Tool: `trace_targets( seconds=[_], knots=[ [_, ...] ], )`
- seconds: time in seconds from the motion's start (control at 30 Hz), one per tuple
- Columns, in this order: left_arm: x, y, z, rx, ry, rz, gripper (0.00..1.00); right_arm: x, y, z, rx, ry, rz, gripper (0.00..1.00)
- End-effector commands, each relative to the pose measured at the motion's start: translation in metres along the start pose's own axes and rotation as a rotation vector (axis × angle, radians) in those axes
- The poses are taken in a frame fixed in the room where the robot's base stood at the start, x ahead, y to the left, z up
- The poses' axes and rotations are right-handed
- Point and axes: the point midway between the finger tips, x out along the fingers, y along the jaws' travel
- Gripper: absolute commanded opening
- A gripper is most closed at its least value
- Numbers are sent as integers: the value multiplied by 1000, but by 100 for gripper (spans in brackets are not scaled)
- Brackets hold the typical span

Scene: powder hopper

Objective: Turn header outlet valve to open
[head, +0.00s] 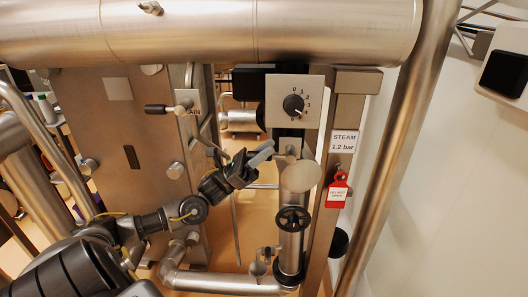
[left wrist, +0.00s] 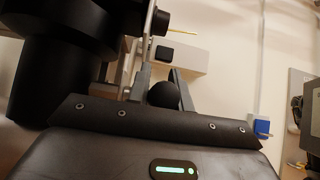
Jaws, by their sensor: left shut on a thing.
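My left gripper (head: 258,155) reaches up and right to the vertical pipe below a dial plate. In the left wrist view its two grey fingers stand on either side of a round black knob (left wrist: 164,95), and they are shut on it. I take this for the end of a valve handle; the fingers hide it in the head view. A grey valve body (head: 290,147) on the pipe is just right of the fingertips. Which way the handle points is hard to tell. My right gripper is not in view.
The dial plate (head: 294,102) with a black knob is just above. A black handwheel (head: 293,218) and a round metal disc (head: 300,177) are below. A red tag (head: 337,190) hangs at right. A large pipe (head: 200,30) crosses the top. Another black-handled lever (head: 165,108) is left.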

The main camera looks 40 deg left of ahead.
Motion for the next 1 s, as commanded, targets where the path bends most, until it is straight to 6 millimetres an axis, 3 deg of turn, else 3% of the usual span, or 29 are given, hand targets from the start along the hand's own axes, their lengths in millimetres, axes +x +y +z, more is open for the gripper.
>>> trace_targets(
  seconds=[0.6,1.0],
  knots=[
    [25,0,9,5,419,-2,0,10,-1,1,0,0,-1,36],
    [36,0,11,3,569,-1,0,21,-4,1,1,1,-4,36]
  ],
)
